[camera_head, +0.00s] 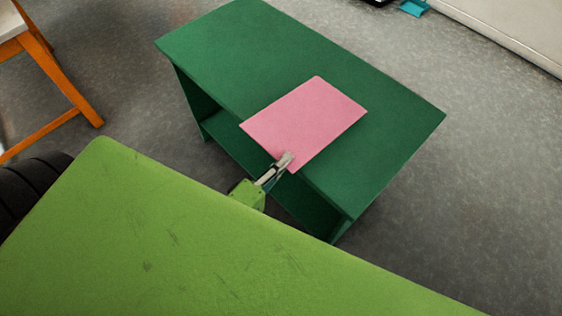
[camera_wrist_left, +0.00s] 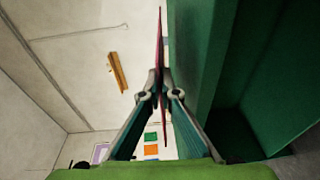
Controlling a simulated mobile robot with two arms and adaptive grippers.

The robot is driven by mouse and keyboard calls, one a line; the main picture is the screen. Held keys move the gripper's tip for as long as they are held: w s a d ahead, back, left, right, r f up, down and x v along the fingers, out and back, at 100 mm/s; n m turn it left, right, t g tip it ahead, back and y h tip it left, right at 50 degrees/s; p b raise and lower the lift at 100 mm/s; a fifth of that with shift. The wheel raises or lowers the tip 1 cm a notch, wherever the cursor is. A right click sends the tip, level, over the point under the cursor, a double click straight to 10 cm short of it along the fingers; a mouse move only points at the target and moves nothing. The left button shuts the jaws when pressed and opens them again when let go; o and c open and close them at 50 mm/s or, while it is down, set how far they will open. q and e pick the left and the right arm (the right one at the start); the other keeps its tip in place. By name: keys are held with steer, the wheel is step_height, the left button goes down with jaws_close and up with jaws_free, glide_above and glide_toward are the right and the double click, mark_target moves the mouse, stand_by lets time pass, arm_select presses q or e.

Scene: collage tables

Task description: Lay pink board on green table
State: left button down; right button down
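The pink board (camera_head: 306,120) is a flat rectangle over the dark green table (camera_head: 230,45). Its near corner sticks out past the table's long near edge. My left gripper (camera_head: 286,160) is shut on that corner. In the left wrist view the board (camera_wrist_left: 160,40) shows edge-on between the fingertips (camera_wrist_left: 158,85), as a thin strip beside the table (camera_wrist_left: 205,60). A narrow pale gap shows between board and table there, so the board seems slightly above the top. My right gripper is not in view.
The tabletop around the board is bare. The table has an open shelf (camera_head: 237,140) under its near side. A chair with orange legs (camera_head: 62,82) stands at the far left. A small teal object (camera_head: 414,8) lies at the top right on grey floor (camera_head: 480,200).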

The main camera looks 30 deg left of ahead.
arm_select(q)
steer(key=shift+w+d+f+b, duration=0.15)
steer(key=shift+w+f+b, duration=0.25)
steer(key=shift+f, duration=0.2)
steer(key=shift+w+d+f+b, duration=0.1)
steer(key=shift+w+f+b, duration=0.15)
steer(key=shift+f+b, duration=0.3)
steer(key=shift+w+d+f+b, duration=0.15)
steer(key=shift+w+f+b, duration=0.2)
steer(key=shift+f, duration=0.35)
steer(key=c, duration=2.2)
jaws_free()
steer(key=o, duration=0.8)
steer(key=shift+f, duration=0.1)
steer(key=shift+c, duration=0.2)
steer(key=shift+s+f, duration=0.1)
steer(key=shift+f, duration=0.05)
